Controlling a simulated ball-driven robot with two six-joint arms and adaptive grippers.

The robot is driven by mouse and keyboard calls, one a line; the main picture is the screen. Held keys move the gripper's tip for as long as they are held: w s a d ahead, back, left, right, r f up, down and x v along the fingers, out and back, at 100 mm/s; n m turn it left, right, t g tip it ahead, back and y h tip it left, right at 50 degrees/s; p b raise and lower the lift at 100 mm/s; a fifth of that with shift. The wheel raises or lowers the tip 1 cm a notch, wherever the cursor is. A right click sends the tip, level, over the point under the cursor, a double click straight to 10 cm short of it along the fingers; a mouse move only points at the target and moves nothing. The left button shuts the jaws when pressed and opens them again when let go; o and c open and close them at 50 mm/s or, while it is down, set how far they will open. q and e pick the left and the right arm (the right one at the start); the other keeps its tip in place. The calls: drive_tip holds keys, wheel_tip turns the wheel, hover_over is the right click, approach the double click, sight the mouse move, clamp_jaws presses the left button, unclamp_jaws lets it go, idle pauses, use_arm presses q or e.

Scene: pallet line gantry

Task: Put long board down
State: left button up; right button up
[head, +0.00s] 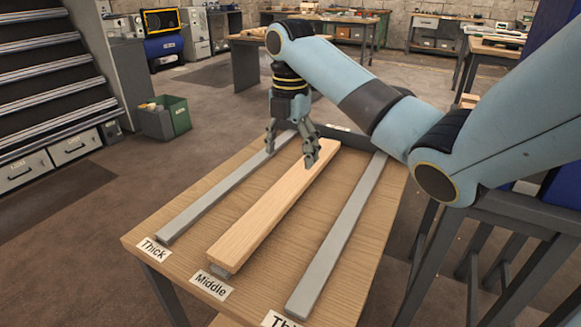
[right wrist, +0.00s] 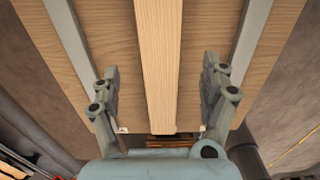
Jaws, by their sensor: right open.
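The long board (head: 272,203) is pale wood and lies lengthwise along the middle of the table, on top of a grey strip whose near end shows by the "Middle" label (head: 211,285). The board also shows in the right wrist view (right wrist: 158,65). My right gripper (head: 291,146) is above the far part of the board, with its fingers wide apart. In the right wrist view the fingers (right wrist: 160,95) stand on either side of the board, with gaps between. My left gripper does not show.
A green bin (head: 165,117) stands on the floor beyond. Dark metal framing (head: 510,215) is at the right.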

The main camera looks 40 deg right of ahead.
wheel_tip(320, 180, up, 4)
drive_tip(key=shift+r+p, duration=0.15)
drive_tip(key=shift+p, duration=0.65)
